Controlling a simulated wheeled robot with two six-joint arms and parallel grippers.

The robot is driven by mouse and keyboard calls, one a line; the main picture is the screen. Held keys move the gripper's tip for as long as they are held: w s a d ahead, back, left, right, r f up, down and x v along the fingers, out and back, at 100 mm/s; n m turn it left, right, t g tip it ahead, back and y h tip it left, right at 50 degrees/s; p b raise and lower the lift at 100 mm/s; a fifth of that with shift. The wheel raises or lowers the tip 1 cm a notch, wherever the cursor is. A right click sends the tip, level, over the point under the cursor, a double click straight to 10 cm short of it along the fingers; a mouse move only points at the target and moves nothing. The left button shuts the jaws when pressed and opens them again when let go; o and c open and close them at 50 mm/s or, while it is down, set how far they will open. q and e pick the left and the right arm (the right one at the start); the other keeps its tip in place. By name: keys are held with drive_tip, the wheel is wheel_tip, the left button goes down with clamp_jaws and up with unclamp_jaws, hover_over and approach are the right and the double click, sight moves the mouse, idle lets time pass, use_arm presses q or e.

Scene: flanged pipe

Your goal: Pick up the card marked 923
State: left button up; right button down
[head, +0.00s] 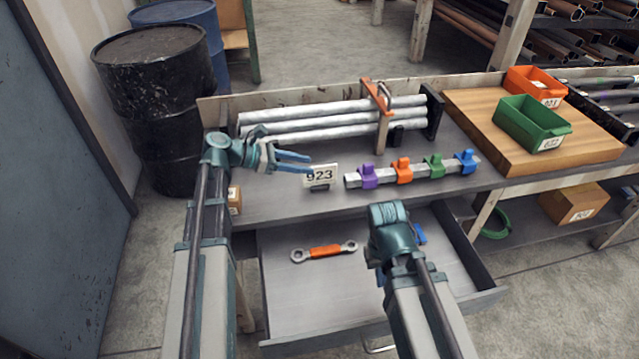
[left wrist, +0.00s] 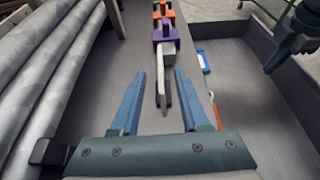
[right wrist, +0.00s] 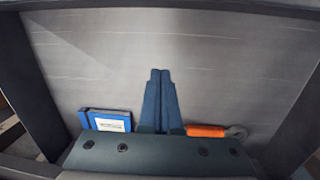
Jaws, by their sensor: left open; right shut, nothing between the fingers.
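The card marked 923 (head: 320,174) is white with dark digits and stands upright in a small dark holder on the bench. My left gripper (head: 310,162) is open just to its left in the head view. In the left wrist view the card (left wrist: 161,88) appears edge-on, in line with the gap between the open fingers (left wrist: 160,74). I cannot tell whether the fingers overlap it. My right gripper (right wrist: 160,74) is shut and empty, pointing down over the open drawer. Its fingertips are hidden in the head view.
A bar with coloured clips (head: 402,170) lies just right of the card. Metal pipes (head: 330,120) lie behind it. The open drawer (head: 320,295) holds a wrench (head: 325,251) and a blue box (right wrist: 106,120). Green (head: 530,124) and orange bins (head: 537,85) stand on a wooden board.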

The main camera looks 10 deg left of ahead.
sight(315, 167)
use_arm(q)
drive_tip(key=shift+b+x, duration=0.35)
drive_tip(key=shift+x, duration=1.2)
use_arm(e)
drive_tip(key=shift+f, duration=0.6)
use_arm(q)
drive_tip(key=shift+d+f, duration=0.1)
drive_tip(key=b+x, duration=0.2)
drive_tip(key=x, duration=0.2)
drive_tip(key=shift+f, duration=0.15)
use_arm(e)
wheel_tip(315, 167, down, 2)
use_arm(q)
drive_tip(key=shift+w+d+f, duration=0.1)
drive_tip(key=shift+w+d, duration=0.05)
drive_tip(key=shift+d, duration=0.3)
drive_tip(key=shift+c, duration=0.3)
clamp_jaws()
